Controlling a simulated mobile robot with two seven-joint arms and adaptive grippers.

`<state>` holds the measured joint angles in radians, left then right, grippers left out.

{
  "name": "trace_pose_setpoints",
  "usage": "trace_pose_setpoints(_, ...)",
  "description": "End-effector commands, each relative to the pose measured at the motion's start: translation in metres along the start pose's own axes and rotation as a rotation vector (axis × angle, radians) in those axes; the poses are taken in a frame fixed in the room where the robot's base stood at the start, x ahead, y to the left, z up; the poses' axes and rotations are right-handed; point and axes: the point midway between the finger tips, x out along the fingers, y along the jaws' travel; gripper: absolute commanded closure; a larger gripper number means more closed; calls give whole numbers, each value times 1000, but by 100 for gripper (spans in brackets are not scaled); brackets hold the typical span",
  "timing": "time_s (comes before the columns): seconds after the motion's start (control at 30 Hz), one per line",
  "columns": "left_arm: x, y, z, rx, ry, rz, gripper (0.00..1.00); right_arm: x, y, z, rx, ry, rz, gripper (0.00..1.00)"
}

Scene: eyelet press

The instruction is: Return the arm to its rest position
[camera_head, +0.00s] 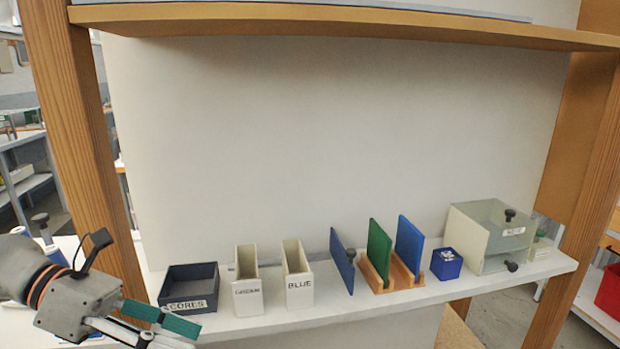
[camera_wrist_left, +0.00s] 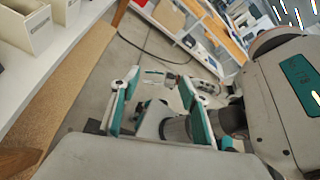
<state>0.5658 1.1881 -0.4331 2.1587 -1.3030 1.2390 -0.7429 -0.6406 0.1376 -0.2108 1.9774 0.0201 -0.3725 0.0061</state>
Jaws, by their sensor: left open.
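My left gripper (camera_head: 168,329) is at the lower left of the head view, in front of the shelf's left end and near the dark bin marked CORES (camera_head: 188,288). In the left wrist view its two teal-lined fingers (camera_wrist_left: 160,92) stand apart with nothing held between them. Grey parts of my own body show behind and beside the fingers there. My right gripper cannot be made out in either view.
On the white shelf (camera_head: 345,303) stand two cream bins, one marked BLUE (camera_head: 299,285), blue and green panels (camera_head: 379,246) in wooden holders, a small blue box (camera_head: 446,264) and a clear-fronted case (camera_head: 490,235). Wooden posts (camera_head: 75,130) flank it. Floor (camera_wrist_left: 95,85) shows beyond the fingers.

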Motion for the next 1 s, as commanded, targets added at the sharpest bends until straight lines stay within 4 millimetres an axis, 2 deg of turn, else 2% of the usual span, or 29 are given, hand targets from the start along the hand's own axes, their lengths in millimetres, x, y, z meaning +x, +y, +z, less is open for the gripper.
trace_pose_setpoints(0.03, 17, -3, 5, -78, -87, -61, 55, 0, 0, -1, 1, 0, 0, 60)
trace_pose_setpoints(0.1, 35, -3, 17, -205, -224, -136, 55, -1, 0, 0, 1, -1, 0, 60)
trace_pose_setpoints(0.17, 47, 2, 26, -334, -347, -195, 55, -2, 0, 0, 2, -2, -1, 60)
trace_pose_setpoints(0.27, 59, 20, 35, -577, -554, -272, 55, -2, 0, -1, 3, -2, -1, 60)
trace_pose_setpoints(0.37, 65, 50, 28, -850, -754, -327, 55, -2, 0, -1, 3, -2, -1, 60)
trace_pose_setpoints(0.47, 71, 88, 1, -1148, -945, -356, 55, -3, 0, -1, 4, -3, -2, 60)
trace_pose_setpoints(0.57, 81, 125, -49, -1466, -1126, -357, 55, -4, 0, -1, 4, -5, -2, 60)
trace_pose_setpoints(0.6, 86, 138, -73, -1591, -1192, -351, 55, -4, 0, -1, 4, -5, -2, 60)
trace_pose_setpoints(0.67, 94, 152, -112, -1761, -1278, -333, 55, -4, 0, -1, 5, -5, -2, 60)
trace_pose_setpoints(0.7, 101, 158, -138, -1870, -1329, -319, 55, -4, 0, -1, 5, -5, -3, 60)
trace_pose_setpoints(0.83, 125, 163, -224, -2194, -1471, -258, 55, -5, 0, 0, 5, -7, -3, 60)
trace_pose_setpoints(0.9, 139, 157, -267, -2348, -1531, -219, 55, -5, -1, 0, 5, -8, -4, 60)
trace_pose_setpoints(1.0, 156, 144, -318, -2529, -1597, -166, 55, -5, -1, 1, 5, -10, -4, 60)
